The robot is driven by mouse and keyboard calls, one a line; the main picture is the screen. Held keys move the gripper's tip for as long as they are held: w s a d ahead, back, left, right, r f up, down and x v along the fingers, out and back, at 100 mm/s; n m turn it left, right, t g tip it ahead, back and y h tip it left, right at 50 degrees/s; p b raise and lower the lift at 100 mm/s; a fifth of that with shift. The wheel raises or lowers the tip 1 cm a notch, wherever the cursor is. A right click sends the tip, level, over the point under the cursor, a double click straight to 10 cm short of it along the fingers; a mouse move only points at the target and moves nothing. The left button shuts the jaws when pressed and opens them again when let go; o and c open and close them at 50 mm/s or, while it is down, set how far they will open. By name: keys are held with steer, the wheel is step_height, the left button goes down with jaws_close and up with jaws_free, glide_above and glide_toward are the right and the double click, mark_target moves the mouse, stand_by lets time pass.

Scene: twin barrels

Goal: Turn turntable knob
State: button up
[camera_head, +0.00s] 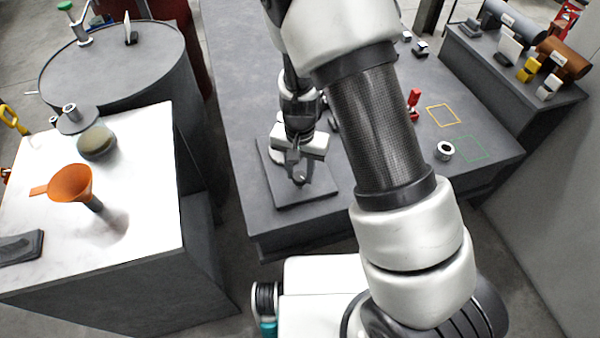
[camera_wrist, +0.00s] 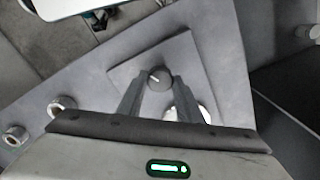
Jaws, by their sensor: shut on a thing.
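The turntable knob (camera_wrist: 158,79) is a dark round knob with a white line on top, in the wrist view. It stands on a grey square plate (camera_wrist: 193,47), which also shows in the head view (camera_head: 280,199) at the front of the long grey table. My gripper (camera_wrist: 158,84) is over the plate with one finger on each side of the knob, shut on it. In the head view my gripper (camera_head: 299,178) hides most of the knob. A white rounded part (camera_wrist: 172,113) shows between and behind the fingers.
A small ring-shaped part (camera_head: 444,151) stands on the grey table (camera_head: 240,130) near green and yellow outlines. A red piece (camera_head: 413,98) stands farther back. At left, a white-topped table (camera_head: 150,200) holds an orange funnel (camera_head: 71,183). A raised shelf (camera_head: 480,70) stands at right.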

steer(key=n+b, duration=0.1)
steer(key=n, duration=0.2)
steer(key=shift+n, duration=0.4)
steer(key=n+b, duration=0.1)
steer(key=n, duration=0.2)
steer(key=shift+n, duration=0.3)
steer(key=n, duration=0.6)
steer(key=shift+b, duration=0.4)
steer(key=n+p, duration=0.1)
steer(key=n, duration=0.4)
steer(key=shift+r+n, duration=0.1)
steer(key=shift+n, duration=0.3)
steer(key=n+p, duration=0.2)
steer(key=n, duration=0.2)
steer(key=shift+n, duration=0.4)
steer(key=o, duration=1)
steer(key=shift+o, duration=0.2)
